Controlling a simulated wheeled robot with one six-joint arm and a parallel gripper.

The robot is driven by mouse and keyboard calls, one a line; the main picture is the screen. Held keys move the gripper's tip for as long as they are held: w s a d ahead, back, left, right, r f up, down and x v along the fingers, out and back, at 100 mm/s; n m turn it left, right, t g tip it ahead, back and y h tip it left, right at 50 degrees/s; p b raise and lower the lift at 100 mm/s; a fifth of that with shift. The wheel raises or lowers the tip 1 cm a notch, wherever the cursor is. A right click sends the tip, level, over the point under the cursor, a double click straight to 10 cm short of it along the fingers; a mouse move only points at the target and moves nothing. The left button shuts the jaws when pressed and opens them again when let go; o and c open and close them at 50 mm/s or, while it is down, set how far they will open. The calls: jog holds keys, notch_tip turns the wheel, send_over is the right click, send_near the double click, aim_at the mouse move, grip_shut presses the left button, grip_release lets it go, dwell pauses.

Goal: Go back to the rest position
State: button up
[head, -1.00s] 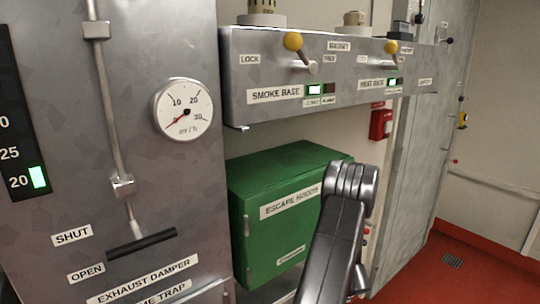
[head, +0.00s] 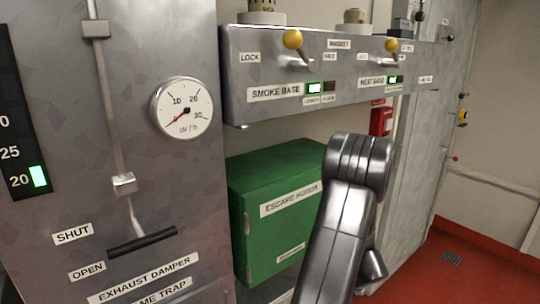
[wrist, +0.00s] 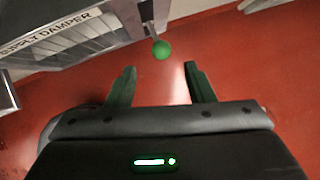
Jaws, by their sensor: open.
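My gripper (wrist: 157,86) shows in the wrist view with its two fingers apart and nothing between them. It hangs over a red floor, below a green ball knob (wrist: 162,50) on a lever, and does not appear to touch the knob. In the head view my arm rises at the lower middle, in front of the right part of the green escape hoods box; the gripper's fingers are not visible there.
A grey panel with a gauge (head: 182,108) and a black damper handle (head: 142,242) stands at left. The green box (head: 275,215) sits under a shelf unit with yellow-knobbed levers (head: 293,39). Red floor (head: 450,275) is clear at lower right.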

jog(key=x, duration=1)
jog(key=shift+f, duration=0.1)
notch_tip(320, 180, down, 14)
jog(key=s+d+m+t+y+b, duration=0.1)
jog(key=t+y+b, duration=0.3)
jog(key=b, duration=2.1)
jog(key=t, duration=0.3)
jog(key=shift+s+d+y, duration=0.3)
